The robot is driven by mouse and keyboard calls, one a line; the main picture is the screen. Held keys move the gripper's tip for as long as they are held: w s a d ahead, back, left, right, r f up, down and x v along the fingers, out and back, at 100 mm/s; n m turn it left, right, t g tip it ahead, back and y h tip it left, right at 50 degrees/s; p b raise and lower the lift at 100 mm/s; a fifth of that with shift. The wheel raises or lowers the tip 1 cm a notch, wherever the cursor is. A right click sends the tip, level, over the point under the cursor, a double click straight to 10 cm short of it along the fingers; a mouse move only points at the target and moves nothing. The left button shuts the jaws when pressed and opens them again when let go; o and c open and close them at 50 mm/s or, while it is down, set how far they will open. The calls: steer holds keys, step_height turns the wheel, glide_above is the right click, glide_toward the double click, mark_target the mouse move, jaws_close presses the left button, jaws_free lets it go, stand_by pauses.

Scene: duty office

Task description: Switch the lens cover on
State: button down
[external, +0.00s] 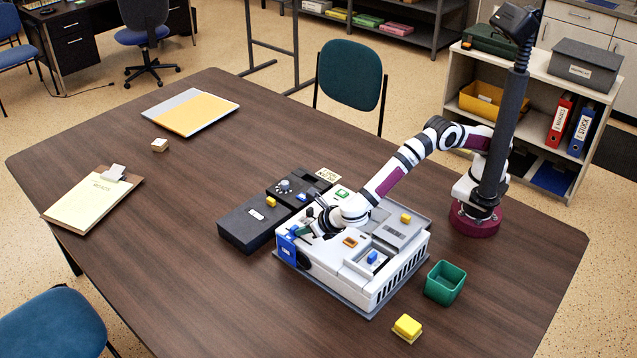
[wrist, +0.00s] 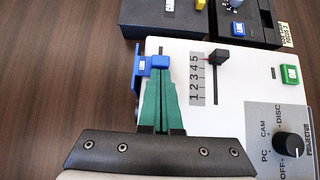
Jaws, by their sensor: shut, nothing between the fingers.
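The white projector (external: 350,285) stands on the table and fills the right of the wrist view (wrist: 225,100). Its blue lens cover (external: 287,247) is at the front left corner; in the wrist view the blue plate (wrist: 138,70) hangs at the projector's left edge. A blue tab (wrist: 160,62) sits at a dark slot on top. My gripper (external: 309,229) is over this corner. Its green fingers (wrist: 159,80) are shut and empty, with tips right at the tab; whether they touch it I cannot tell. The lens itself is mostly hidden.
A black slider (wrist: 217,57) with a numbered scale, a green button (wrist: 291,74) and a rotary knob (wrist: 289,145) are to the right. Dark boxes (external: 247,223) stand behind the projector. A green bin (external: 445,283) and yellow block (external: 407,328) are right of it.

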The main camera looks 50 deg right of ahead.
steer(key=shift+w, duration=1.2)
steer(key=s, duration=0.5)
steer(key=shift+s+r, duration=0.1)
steer(key=shift+r, duration=0.3)
steer(key=v, duration=0.9)
